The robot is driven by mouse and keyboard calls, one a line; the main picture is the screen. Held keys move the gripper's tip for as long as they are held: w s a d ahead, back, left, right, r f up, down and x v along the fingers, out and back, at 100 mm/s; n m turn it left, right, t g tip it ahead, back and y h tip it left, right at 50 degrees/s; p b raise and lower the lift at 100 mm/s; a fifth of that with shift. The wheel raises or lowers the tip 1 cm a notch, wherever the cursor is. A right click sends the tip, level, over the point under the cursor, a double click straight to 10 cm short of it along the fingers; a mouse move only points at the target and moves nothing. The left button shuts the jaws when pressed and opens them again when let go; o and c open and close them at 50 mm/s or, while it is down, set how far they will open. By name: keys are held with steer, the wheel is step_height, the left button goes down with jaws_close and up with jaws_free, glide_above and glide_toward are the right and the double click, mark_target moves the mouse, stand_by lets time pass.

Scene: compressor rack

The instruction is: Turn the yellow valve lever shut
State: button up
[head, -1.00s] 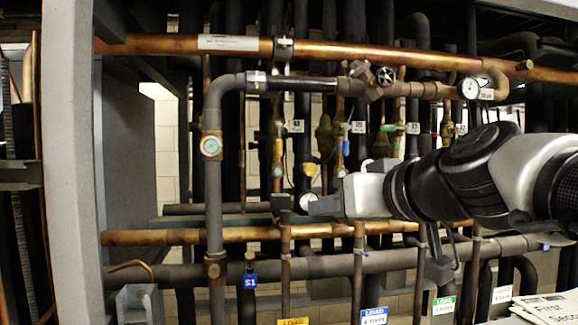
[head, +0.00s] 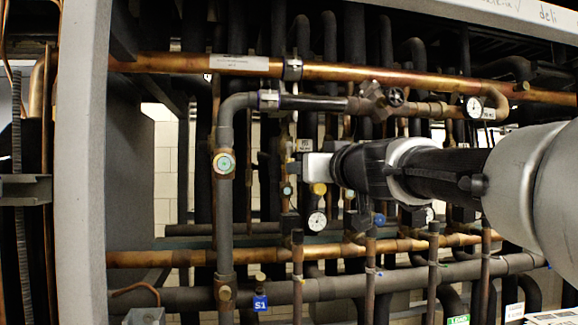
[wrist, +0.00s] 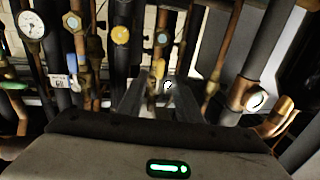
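The yellow valve lever (wrist: 158,68) is a small yellow piece on a brass valve, seen in the wrist view just beyond and between my fingertips. My gripper (wrist: 160,86) has its two fingers apart, with a gap between them. I cannot tell whether the lever is inside the gap or still beyond it. In the head view my gripper (head: 305,166) reaches left among the vertical pipes, and the lever is hidden behind it.
A round yellow cap (head: 319,189) and a white dial gauge (head: 317,221) are close below my gripper. A dark vertical pipe with a green sight glass (head: 224,163) stands to its left. A copper pipe (head: 400,75) runs above. Pipes crowd the space.

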mark_target(289, 159)
steer(key=p+x, duration=0.1)
steer(key=x, duration=0.6)
jaws_close()
